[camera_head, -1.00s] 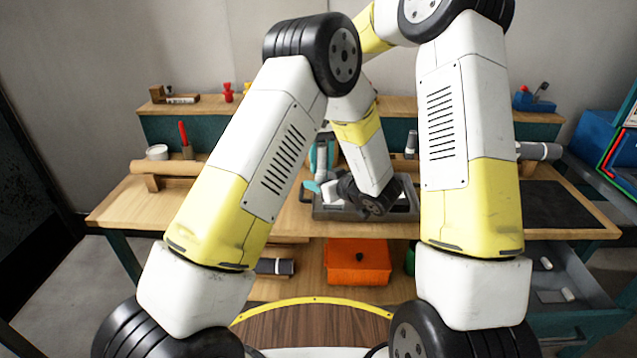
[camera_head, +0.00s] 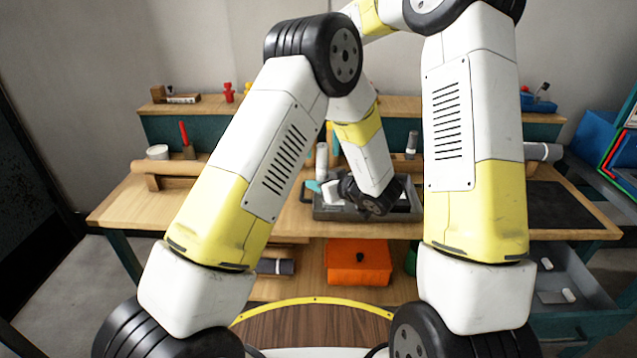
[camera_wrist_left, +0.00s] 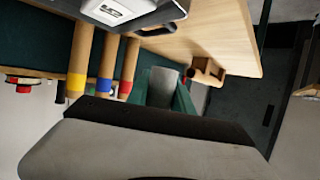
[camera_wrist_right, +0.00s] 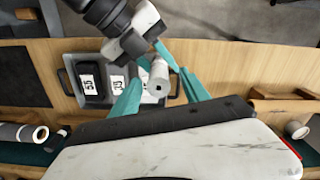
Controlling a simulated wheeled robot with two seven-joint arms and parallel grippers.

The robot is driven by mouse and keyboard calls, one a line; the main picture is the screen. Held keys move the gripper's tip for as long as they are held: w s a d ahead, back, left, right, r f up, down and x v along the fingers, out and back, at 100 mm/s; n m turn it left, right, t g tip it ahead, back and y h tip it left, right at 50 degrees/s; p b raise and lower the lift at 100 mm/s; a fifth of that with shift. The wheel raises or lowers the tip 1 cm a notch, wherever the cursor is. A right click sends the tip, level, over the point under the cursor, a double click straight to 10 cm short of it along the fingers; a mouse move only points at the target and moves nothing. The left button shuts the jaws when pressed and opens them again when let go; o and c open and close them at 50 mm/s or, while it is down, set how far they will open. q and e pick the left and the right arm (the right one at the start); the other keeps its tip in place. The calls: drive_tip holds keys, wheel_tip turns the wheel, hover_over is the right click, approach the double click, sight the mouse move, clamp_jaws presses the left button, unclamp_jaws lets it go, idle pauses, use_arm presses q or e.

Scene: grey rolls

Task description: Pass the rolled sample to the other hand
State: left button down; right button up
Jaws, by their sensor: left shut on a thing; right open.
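The rolled sample (camera_head: 322,160) is a light grey cylinder standing upright above the tray in the head view. My left gripper (camera_head: 315,186) is shut on its lower part. In the left wrist view the roll (camera_wrist_left: 162,88) lies between dark teal fingers. My right gripper (camera_wrist_right: 161,75) is open in its wrist view, with one teal finger on each side of the roll (camera_wrist_right: 160,78) and gaps visible. I cannot tell how deep the roll sits between them. In the head view my left arm hides most of the right gripper.
A brown tube (camera_head: 168,168) lies at left, a dark mat (camera_head: 565,205) at right. An orange box (camera_head: 358,262) is underneath. The back shelf (camera_head: 230,105) holds small items.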

wheel_tip(320, 180, up, 7)
drive_tip(key=shift+f, duration=0.1)
drive_tip(key=s+d+f+m+t+y, duration=0.15)
drive_tip(key=s+d+t, duration=0.25)
drive_tip(key=s+d, duration=1.45)
drive_tip(key=s+a+r+t, duration=0.2)
drive_tip(key=s+a+r, duration=0.3)
drive_tip(key=s, duration=0.5)
drive_tip(key=shift+a+r+y, duration=0.35)
drive_tip(key=shift+a+r, duration=0.05)
drive_tip(key=shift+a, duration=0.3)
